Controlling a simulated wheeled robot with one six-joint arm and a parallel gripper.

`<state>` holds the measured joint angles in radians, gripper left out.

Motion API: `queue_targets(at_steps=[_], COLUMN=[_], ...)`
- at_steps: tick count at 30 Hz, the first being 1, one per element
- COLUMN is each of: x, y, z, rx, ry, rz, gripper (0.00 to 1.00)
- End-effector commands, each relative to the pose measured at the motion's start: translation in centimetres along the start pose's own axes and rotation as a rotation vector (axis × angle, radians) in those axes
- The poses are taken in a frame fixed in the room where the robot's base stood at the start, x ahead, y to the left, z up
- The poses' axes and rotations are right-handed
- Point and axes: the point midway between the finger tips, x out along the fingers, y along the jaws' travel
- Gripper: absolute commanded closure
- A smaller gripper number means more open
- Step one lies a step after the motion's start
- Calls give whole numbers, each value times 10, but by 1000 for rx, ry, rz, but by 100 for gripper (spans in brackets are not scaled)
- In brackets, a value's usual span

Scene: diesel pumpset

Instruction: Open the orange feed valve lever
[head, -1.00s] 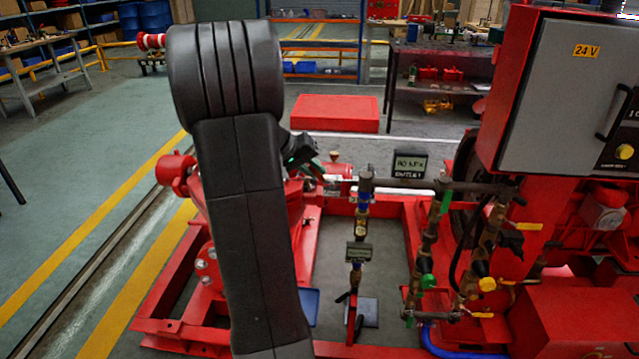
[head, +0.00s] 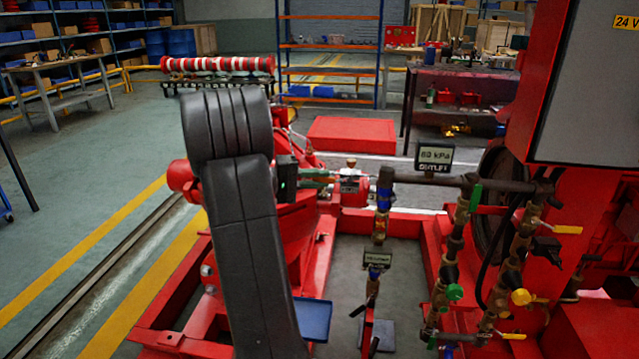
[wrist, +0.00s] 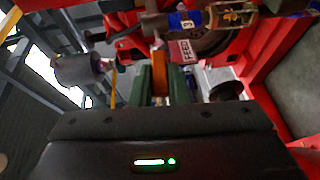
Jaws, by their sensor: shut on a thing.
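The orange feed valve lever (wrist: 160,72) stands upright in the middle of the wrist view, below a pipe and beside a "FEED" tag (wrist: 188,50). My gripper (wrist: 161,90) has its two green fingers on either side of the lever, shut on it. In the head view my gripper (head: 316,180) reaches right from behind my dark arm, at the left end of the pipework by a red and white fitting (head: 352,181). The lever itself cannot be made out there, and its exact angle to the pipe is unclear.
A black "OUTLET" display (head: 433,157) and a lower display (head: 377,260) stand among the pipes. Green and yellow valve handles (head: 521,297) are at the right, under a grey panel (head: 590,90). Red frame rails (head: 340,225) surround the pipework. Open floor (head: 90,215) lies left.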

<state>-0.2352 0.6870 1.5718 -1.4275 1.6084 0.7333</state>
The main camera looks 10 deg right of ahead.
Motion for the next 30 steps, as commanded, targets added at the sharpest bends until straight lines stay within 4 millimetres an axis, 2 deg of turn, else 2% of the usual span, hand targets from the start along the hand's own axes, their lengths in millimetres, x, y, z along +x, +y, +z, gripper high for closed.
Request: queue_targets(at_steps=[4,23,24,27,30], x=[0,1,1,1,1], y=[-8,-9,-9,-9,-9], z=[0,0,0,0,0], rx=[-24,-46,-46,-46,-45], ry=[0,0,0,0,0], rz=[54,102,102,101,101], gripper=[100,100,83,63,63])
